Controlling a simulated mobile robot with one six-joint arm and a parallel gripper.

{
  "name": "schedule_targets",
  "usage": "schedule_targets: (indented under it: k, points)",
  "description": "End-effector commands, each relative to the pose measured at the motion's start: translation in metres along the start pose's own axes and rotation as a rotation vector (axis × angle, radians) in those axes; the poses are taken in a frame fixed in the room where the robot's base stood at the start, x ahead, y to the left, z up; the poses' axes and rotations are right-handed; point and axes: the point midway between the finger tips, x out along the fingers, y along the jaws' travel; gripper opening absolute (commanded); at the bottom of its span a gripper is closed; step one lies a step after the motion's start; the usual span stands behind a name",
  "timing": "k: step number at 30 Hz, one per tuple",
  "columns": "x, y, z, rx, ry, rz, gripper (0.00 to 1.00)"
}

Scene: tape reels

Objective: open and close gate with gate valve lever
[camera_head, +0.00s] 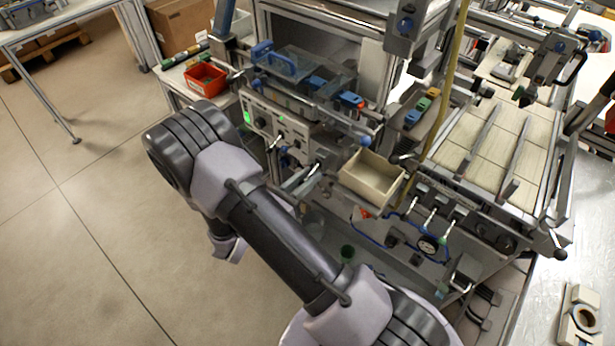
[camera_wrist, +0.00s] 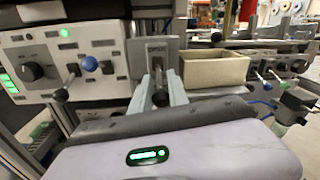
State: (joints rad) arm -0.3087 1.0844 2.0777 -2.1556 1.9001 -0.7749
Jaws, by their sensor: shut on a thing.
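My gripper (camera_wrist: 160,82) points at the front of the machine in the wrist view. Its two pale fingers are shut on the gate valve lever (camera_wrist: 159,98), whose dark end shows between them. The lever sits in front of an upright grey metal plate (camera_wrist: 140,52) with a slot. In the head view my arm runs up from the bottom right and bends in front of the machine. The fingers are small and partly hidden there, near the control panel (camera_head: 272,124). I cannot tell the gate's position.
Left of the lever are a blue knob (camera_wrist: 89,64) and a black rotary knob (camera_wrist: 34,72). A beige open box (camera_head: 372,181) stands close on the right, with several small levers (camera_head: 430,215) beyond it. A red bin (camera_head: 205,79) is at the back left. Bare floor lies left.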

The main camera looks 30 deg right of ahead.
Motion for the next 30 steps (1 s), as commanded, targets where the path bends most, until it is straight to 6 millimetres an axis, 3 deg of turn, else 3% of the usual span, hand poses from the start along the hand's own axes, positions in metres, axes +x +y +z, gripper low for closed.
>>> schedule_targets:
  k: [16,30]
  points:
    - [-0.003,-0.005,0.026,-0.020,0.320,0.058,0.00]
    - [-0.001,-0.007,0.036,-0.039,0.598,0.111,0.00]
